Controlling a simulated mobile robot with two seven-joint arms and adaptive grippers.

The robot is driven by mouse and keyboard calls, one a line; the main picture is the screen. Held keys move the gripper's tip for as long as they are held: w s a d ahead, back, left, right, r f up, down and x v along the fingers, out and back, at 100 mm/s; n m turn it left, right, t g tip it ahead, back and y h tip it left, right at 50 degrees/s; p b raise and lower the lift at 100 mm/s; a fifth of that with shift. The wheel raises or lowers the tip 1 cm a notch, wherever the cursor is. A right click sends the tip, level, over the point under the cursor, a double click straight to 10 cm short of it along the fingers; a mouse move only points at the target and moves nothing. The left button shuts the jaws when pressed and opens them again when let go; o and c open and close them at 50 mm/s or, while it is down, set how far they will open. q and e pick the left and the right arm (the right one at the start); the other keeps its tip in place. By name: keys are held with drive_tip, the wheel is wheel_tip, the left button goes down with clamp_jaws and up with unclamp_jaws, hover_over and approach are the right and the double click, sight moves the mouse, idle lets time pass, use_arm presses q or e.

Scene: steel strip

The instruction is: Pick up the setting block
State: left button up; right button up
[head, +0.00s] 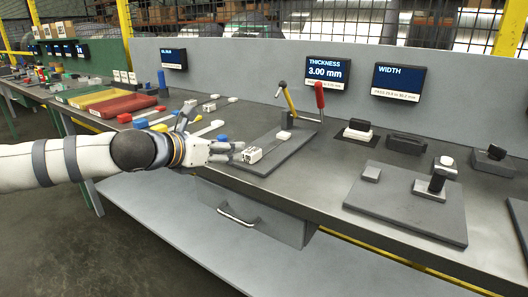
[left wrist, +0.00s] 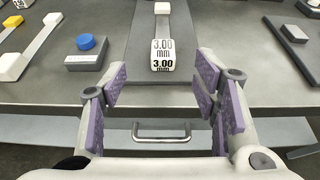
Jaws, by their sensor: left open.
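The setting block (head: 252,155) is a small white block on a dark grey plate, just beyond the tips of my left gripper (head: 237,152). In the left wrist view the block (left wrist: 162,56) shows "3.00 mm" on its top and front faces. It sits ahead of and roughly centred between the spread purple-padded fingers of my left gripper (left wrist: 162,82). The fingers are open, with nothing between them, and do not appear to touch the block. My right gripper is not in view.
The grey plate (head: 283,152) carries a gauge with a red handle (head: 320,95) and a yellow lever (head: 289,98). Other strips and small blocks lie left of it. A thickness display (head: 328,72) reads 3.00 mm. A drawer handle (left wrist: 161,138) juts below the bench edge.

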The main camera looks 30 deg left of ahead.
sight(252, 150)
use_arm(q)
drive_tip(key=b+x, duration=0.1)
drive_tip(key=x, duration=0.2)
drive_tip(key=b+x, duration=0.1)
drive_tip(key=x, duration=0.3)
drive_tip(key=f+x, duration=0.1)
drive_tip(key=x, duration=0.3)
drive_tip(key=shift+s+d+b, duration=0.1)
drive_tip(key=shift+d+b, duration=0.2)
drive_tip(key=shift+b, duration=0.1)
drive_tip(key=shift+r, duration=0.15)
drive_tip(key=shift+c, duration=0.2)
clamp_jaws()
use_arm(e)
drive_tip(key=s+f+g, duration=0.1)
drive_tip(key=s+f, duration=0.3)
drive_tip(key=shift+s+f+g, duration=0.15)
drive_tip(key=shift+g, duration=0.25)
